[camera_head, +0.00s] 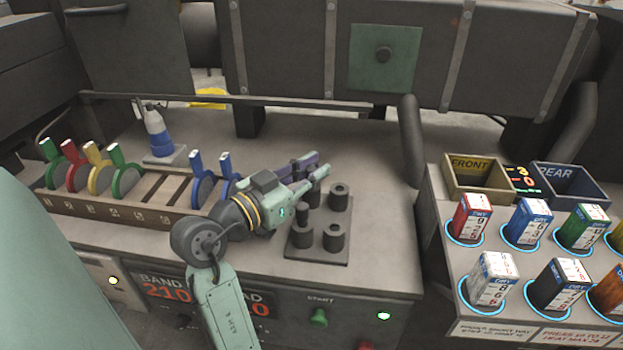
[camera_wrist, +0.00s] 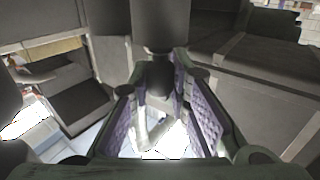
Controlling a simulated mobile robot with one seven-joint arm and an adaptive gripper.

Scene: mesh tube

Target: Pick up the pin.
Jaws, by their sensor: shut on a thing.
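My gripper (camera_head: 312,167) reaches right over a dark plate (camera_head: 319,254) on the bench. In the wrist view, my gripper (camera_wrist: 160,105) has its purple-padded fingers around the narrow stem of a dark pin (camera_wrist: 160,25). The pin's wide cylindrical part fills the top middle of that view. In the head view the fingers partly hide the dark pieces beneath them, and I cannot tell whether the held pin touches the plate. Other dark cylindrical pieces stand upright on the plate, one at the right (camera_head: 339,195) and two at the front (camera_head: 303,237) (camera_head: 334,238).
A rack (camera_head: 120,215) with several coloured discs stands left of my gripper. A blue-and-white bottle (camera_head: 158,135) is behind it. To the right are labelled boxes on a panel and two bins, one tan (camera_head: 478,190) and one dark (camera_head: 570,190). Bench space behind the plate is clear.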

